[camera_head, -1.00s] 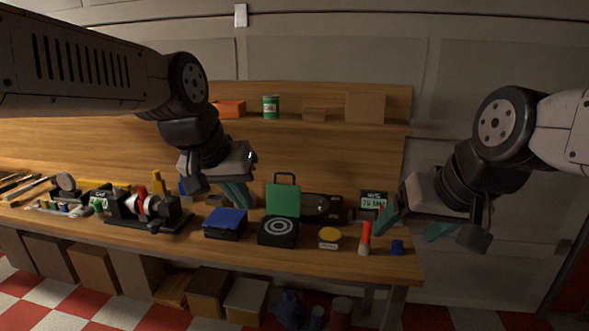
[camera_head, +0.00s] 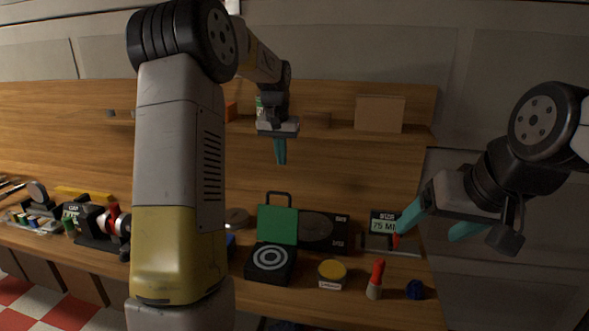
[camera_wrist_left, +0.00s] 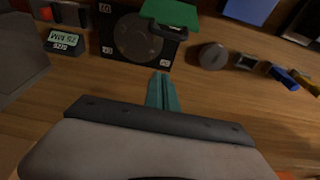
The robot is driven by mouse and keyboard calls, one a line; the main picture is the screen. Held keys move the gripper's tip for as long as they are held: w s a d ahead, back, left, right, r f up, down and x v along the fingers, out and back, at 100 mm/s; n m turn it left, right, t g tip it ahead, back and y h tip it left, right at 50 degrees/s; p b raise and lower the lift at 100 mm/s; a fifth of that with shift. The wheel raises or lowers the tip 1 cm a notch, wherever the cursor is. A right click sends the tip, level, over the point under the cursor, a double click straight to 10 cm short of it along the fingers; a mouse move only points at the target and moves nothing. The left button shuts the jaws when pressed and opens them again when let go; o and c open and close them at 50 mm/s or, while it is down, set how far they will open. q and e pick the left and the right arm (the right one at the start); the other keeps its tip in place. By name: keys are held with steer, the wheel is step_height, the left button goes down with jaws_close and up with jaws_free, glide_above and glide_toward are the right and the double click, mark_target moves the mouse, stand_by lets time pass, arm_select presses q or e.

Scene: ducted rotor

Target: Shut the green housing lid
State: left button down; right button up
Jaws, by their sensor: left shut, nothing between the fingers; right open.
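The green housing lid (camera_head: 277,223) stands open, roughly upright, with a dark handle on its top edge. It rises at the back of the black housing (camera_head: 270,266), which has pale rings on its top face. In the left wrist view the lid (camera_wrist_left: 170,12) shows at the top edge with its handle towards me. My left gripper (camera_head: 281,162) is shut and empty, above the lid and apart from it; its fingertips (camera_wrist_left: 160,76) show over bare wood. My right gripper (camera_head: 432,230) is open and empty at the right, away from the lid.
A yellow-topped tin (camera_head: 332,271), a red-and-white marker (camera_head: 376,279), a blue piece (camera_head: 415,289) and a display (camera_head: 384,223) stand to the right. A shelf with boxes (camera_head: 379,113) runs above. My left arm hides the left-middle bench.

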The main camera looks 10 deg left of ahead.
arm_select(q)
step_height(320, 180, down, 9)
steer(key=s, duration=0.2)
steer(key=shift+r, duration=0.2)
stand_by(0.5)
